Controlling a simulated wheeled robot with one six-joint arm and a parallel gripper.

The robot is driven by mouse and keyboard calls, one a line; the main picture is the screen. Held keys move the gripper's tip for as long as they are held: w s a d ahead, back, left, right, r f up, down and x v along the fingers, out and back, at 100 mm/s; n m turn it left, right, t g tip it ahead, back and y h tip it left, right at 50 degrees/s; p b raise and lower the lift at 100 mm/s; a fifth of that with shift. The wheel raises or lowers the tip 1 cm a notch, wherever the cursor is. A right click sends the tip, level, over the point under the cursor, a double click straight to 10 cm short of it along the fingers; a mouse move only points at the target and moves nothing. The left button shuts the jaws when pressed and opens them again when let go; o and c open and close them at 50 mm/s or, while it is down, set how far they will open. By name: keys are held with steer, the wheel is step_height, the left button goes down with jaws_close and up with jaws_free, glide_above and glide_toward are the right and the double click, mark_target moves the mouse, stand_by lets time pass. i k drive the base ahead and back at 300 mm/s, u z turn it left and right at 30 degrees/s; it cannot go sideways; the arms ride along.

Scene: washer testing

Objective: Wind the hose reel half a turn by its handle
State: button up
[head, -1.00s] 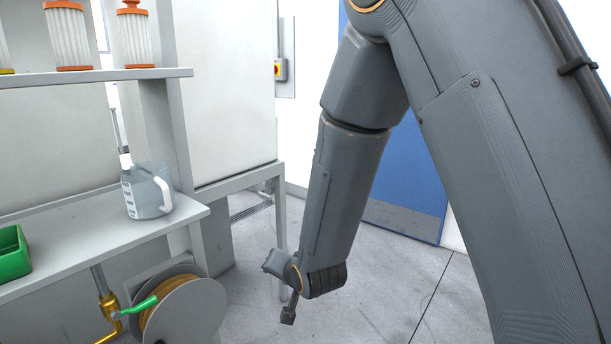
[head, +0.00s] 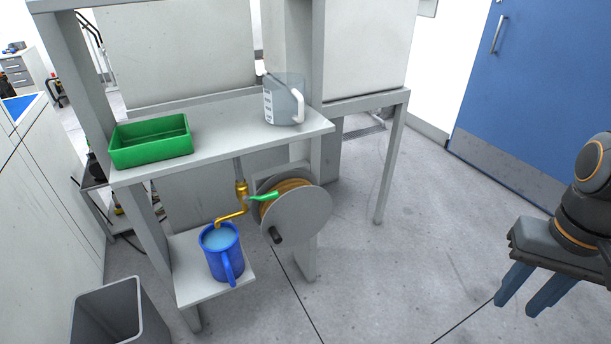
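The hose reel (head: 309,212) is a grey disc with a yellow-brown hose wound behind it, mounted under the shelf of the bench. Its dark handle (head: 276,236) sticks out from the lower left of the disc face. My gripper (head: 522,300) is at the lower right, pointing down, well apart from the reel. Its two blue fingers are spread with a gap between them, and nothing shows in it.
A brass tap (head: 241,195) with a green lever (head: 264,197) is left of the reel, above a blue mug (head: 223,253) of water. The shelf (head: 228,130) holds a green tray (head: 151,141) and a clear jug (head: 283,103). A grey bin (head: 118,316) stands lower left. Floor between reel and gripper is clear.

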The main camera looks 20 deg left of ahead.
mark_target(303, 207)
steer(key=u, duration=2.65)
steer(key=k, duration=0.45)
steer(key=z, duration=1.45)
